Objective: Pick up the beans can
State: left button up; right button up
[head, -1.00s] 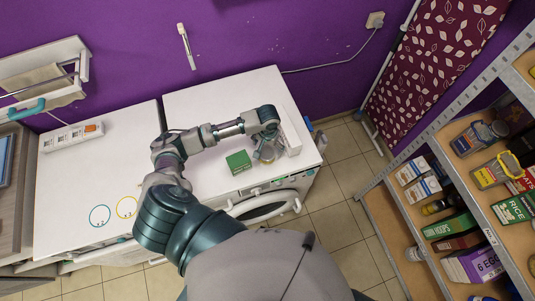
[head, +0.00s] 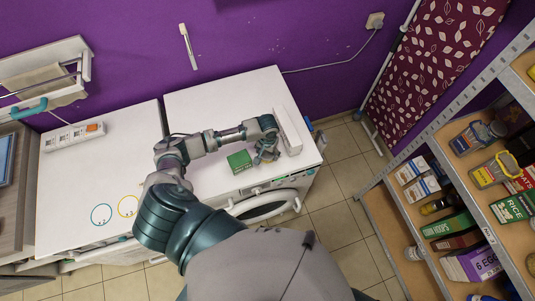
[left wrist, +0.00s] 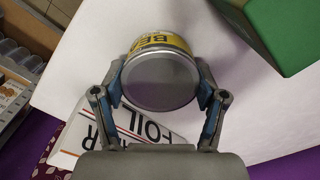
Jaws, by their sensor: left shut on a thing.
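The beans can (left wrist: 160,76) shows in the left wrist view, with a grey metal end towards the camera and a yellow label with black letters partly visible behind it. My left gripper (left wrist: 159,90) has one finger on each side of the can and is shut on it. In the head view my left gripper (head: 266,154) is over the right part of the white machine top (head: 215,105), near its front edge. The can is mostly hidden by the gripper there, and I cannot tell whether it touches the top. My right gripper is not in view.
A green box (head: 239,161) stands just left of the gripper. A white foil box (head: 288,131) lies just right of it and shows in the left wrist view (left wrist: 125,130). Shelves with groceries (head: 455,225) stand at the right. The top's back left is clear.

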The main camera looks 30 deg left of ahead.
pick_arm(q)
jog(key=shift+r, duration=0.1)
notch_tip(320, 180, up, 10)
jog(key=shift+f, duration=0.1)
dwell(0.3)
jog(key=shift+r+p, duration=1.2)
jog(key=shift+r, duration=1.3)
